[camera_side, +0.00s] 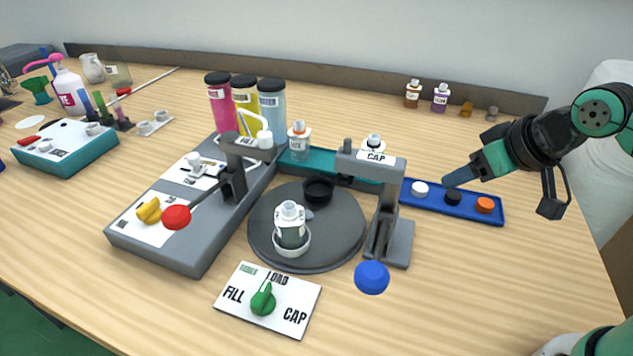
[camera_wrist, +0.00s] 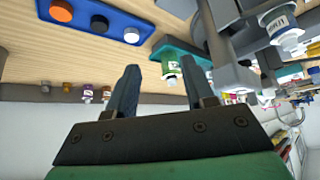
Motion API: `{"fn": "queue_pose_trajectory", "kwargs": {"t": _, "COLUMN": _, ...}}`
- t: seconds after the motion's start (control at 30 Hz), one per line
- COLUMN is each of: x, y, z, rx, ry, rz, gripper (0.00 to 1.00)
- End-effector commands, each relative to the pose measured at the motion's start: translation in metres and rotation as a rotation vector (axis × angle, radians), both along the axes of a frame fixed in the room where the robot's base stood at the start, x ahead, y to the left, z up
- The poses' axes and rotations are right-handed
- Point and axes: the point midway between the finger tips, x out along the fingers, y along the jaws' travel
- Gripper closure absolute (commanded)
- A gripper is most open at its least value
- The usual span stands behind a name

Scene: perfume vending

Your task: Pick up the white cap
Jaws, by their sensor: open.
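The white cap (camera_side: 420,188) sits at the left end of a blue tray (camera_side: 474,211), beside a black cap (camera_side: 453,197) and an orange cap (camera_side: 484,205). In the wrist view the white cap (camera_wrist: 131,36) shows at one end of the tray, beyond the fingertips. My gripper (camera_side: 451,181) is to the right of the white cap and appears above the tray near the black cap; its exact height is hard to tell. In the wrist view my gripper (camera_wrist: 158,68) has its two fingers apart with nothing between them.
A grey capping press (camera_side: 388,200) stands just left of the tray, over a dark turntable (camera_side: 344,249) holding a bottle (camera_side: 290,226). Small bottles (camera_side: 412,94) stand at the back. The table right of the tray is clear.

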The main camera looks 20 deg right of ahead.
Motion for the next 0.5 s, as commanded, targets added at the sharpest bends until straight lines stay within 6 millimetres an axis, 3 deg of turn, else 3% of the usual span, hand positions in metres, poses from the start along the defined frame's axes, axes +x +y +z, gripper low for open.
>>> {"fn": "queue_pose_trajectory", "kwargs": {"t": 0.27, "x": 0.031, "y": -0.017, "z": 0.001, "rx": -0.069, "ry": 0.118, "rz": 0.177, "gripper": 0.52}}
{"fn": "queue_pose_trajectory", "kwargs": {"t": 0.5, "x": 0.075, "y": -0.047, "z": -0.025, "rx": -0.103, "ry": 0.223, "rz": 0.494, "gripper": 0.52}}
